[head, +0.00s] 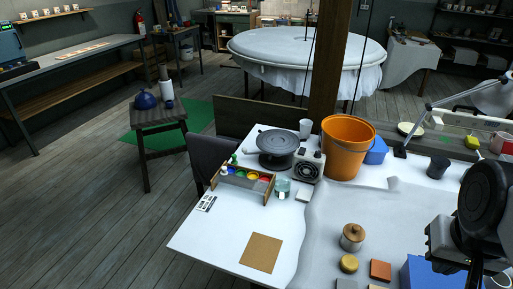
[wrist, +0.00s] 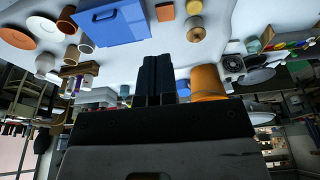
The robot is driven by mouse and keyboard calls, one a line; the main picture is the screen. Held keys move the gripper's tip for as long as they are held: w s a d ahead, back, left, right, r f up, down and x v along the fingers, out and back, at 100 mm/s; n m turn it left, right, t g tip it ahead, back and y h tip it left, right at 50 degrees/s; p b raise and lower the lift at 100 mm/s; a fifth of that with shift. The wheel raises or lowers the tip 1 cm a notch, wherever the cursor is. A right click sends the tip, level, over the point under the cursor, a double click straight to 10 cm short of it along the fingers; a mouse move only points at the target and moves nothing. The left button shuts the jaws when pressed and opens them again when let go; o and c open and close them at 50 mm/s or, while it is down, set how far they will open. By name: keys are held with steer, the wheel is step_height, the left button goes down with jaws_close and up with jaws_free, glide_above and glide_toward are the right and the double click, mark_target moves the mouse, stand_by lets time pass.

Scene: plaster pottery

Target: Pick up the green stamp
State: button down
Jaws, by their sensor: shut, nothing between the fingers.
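A small green knob-shaped object (head: 234,158), which looks like the green stamp, stands at the back left end of a wooden tray (head: 268,193) on the white table. The tray holds several coloured round pieces. A small white-topped object (head: 224,171) is beside it. In the wrist view the tray area is at the far right edge, and I cannot make out the stamp there. My gripper (wrist: 153,62) shows in the wrist view with its dark fingers together and empty. In the head view my arm is at the right, far from the stamp, and the fingertips are not visible.
An orange bucket (head: 346,150), a grey turntable (head: 277,143) and a small machine (head: 309,167) stand behind and right of the tray. A lidded jar (head: 352,237), a brown tile (head: 381,270) and a blue box (head: 430,272) are nearer my arm. The table's front left is mostly clear around a tan square (head: 261,253).

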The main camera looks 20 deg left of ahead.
steer(key=c, duration=1.8)
jaws_free()
steer(key=shift+c, duration=0.2)
steer(key=o, duration=1)
